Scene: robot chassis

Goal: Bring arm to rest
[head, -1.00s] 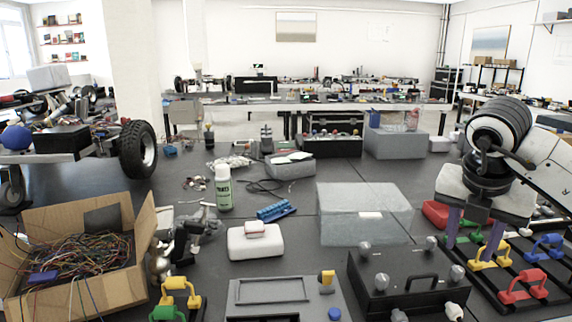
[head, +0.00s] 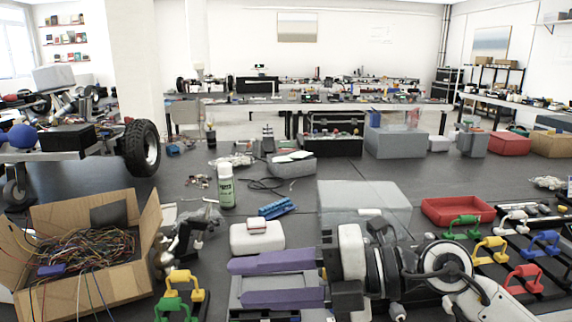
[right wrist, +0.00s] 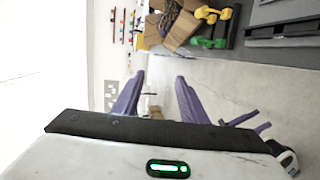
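My right arm comes in from the lower right in the head view. Its gripper (head: 236,283) lies low over the front of the table, with two long purple fingers pointing left. The fingers are apart, with nothing between them. In the right wrist view the gripper (right wrist: 160,76) also shows both purple fingers spread and empty. It hides part of the grey panel (head: 245,290) and most of the black box with knobs. My left gripper is not in view.
A white box (head: 257,238) and a translucent bin (head: 362,205) stand just beyond the right gripper. A cardboard box of wires (head: 85,285) is at the left. Coloured handles (head: 490,250) and a red tray (head: 458,210) are at the right. The table's middle has free room.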

